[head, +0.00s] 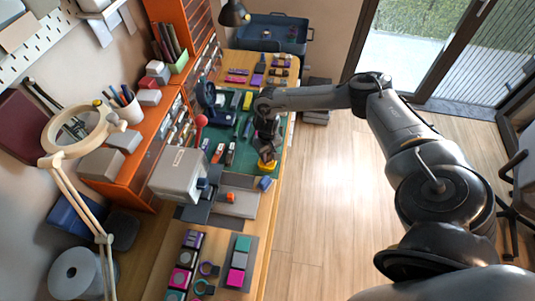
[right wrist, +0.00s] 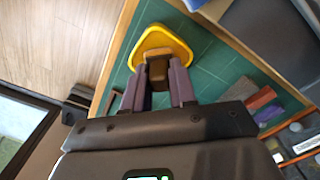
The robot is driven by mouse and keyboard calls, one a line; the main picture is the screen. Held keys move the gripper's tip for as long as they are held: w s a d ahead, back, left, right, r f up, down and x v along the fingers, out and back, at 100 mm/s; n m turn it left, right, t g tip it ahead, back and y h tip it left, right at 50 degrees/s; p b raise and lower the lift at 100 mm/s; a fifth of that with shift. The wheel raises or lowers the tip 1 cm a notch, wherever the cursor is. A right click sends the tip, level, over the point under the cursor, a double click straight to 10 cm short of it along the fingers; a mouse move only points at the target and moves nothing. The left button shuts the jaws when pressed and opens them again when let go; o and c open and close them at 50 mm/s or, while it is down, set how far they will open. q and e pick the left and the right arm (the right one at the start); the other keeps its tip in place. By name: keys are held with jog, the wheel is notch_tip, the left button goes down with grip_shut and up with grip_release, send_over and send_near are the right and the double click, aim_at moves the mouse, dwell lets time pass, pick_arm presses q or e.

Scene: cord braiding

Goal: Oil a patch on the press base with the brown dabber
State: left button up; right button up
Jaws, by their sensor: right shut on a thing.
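My right gripper (head: 268,143) is over the green mat, just above a yellow dish (head: 267,166). In the right wrist view my right gripper (right wrist: 158,82) is shut on a brown block-like piece, the dabber (right wrist: 157,71). The dabber's lower end is at the yellow dish (right wrist: 150,42); I cannot tell whether it touches it. The press (head: 180,174) is a light grey block left of the dish. Its grey base (head: 243,205) lies toward the front, with a small orange piece (head: 230,197) on it. My left gripper is not in view.
The green mat (head: 240,160) carries several small tools and coloured blocks. A blue piece (head: 265,183) lies between the dish and the press base. A dark tray (head: 237,275) with coloured pieces is at the front.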

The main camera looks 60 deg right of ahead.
aim_at(268, 154)
dwell(0.9)
jog(key=shift+f+p, duration=0.1)
jog(key=shift+p, duration=0.2)
dwell(0.4)
notch_tip(268, 154, up, 4)
jog(key=p, duration=0.4)
jog(key=shift+p, duration=0.4)
notch_tip(268, 154, up, 3)
jog(key=p, duration=0.4)
